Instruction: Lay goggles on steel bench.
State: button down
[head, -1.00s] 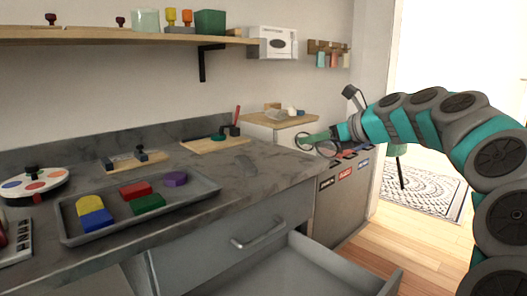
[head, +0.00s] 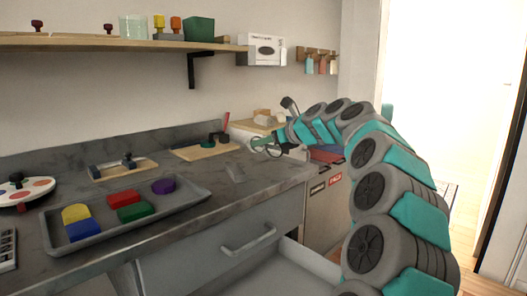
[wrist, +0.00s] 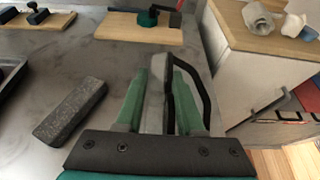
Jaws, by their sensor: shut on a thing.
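The goggles (head: 275,152) have a dark thin rim and clear lens. My gripper (head: 262,143) has green fingers and is shut on them. In the wrist view the goggles (wrist: 157,92) stand between the fingers, with a dark band curving out on the right; the fingers hide part of them. The steel bench (head: 275,178) has a mottled grey top. The goggles are over its right end, seemingly above the surface; the exact gap cannot be told. The bench top (wrist: 60,62) also fills the left of the wrist view.
A grey block (wrist: 70,112) lies on the bench left of my gripper. A wooden board (head: 205,151) with a green-and-black tool is behind. A tray (head: 180,213) of coloured blocks is further left. A wood-topped cabinet (wrist: 265,30) adjoins on the right. A drawer (head: 285,270) stands open below.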

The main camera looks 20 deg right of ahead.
jog(key=shift+a+f, duration=0.1)
jog(key=shift+f, duration=1.15)
jog(key=c, duration=0.5)
grip_release()
jog(key=shift+s+r, duration=0.15)
jog(key=shift+s, duration=0.1)
jog(key=v, duration=1.1)
jog(key=shift+s+d+r, duration=0.1)
jog(key=shift+s+d, duration=0.1)
jog(key=shift+d, duration=0.05)
